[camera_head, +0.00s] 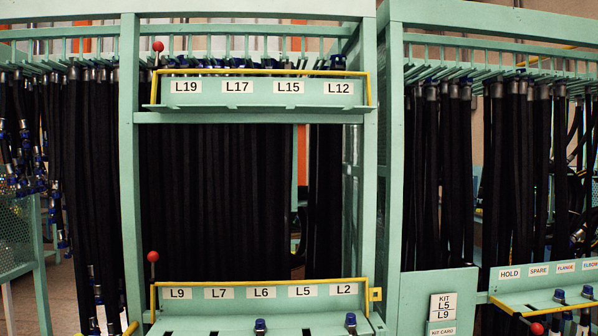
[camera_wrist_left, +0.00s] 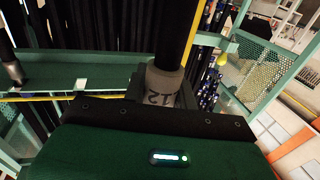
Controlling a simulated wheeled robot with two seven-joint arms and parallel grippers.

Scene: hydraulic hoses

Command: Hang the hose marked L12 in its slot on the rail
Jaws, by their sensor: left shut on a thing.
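In the left wrist view my left gripper (camera_wrist_left: 160,98) is shut on a black hose (camera_wrist_left: 180,35) at its grey collar (camera_wrist_left: 163,80). Characters on the collar look like an upside-down "12"; the rest of the marking is hidden. The upper rail (camera_head: 260,99) in the head view carries the labels L19, L17, L15 and L12. The L12 label (camera_head: 338,87) is at its right end, and a dark hose fitting (camera_head: 338,62) shows just above and behind it. Neither gripper shows in the head view.
Black hoses (camera_head: 215,190) hang behind the upper rail, with a narrow gap left of the right-hand bunch (camera_head: 325,190). A lower rail (camera_head: 260,292) is labelled L9 to L2. Green posts (camera_head: 129,180) flank the bay. A HOLD/SPARE tray (camera_head: 545,290) stands right.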

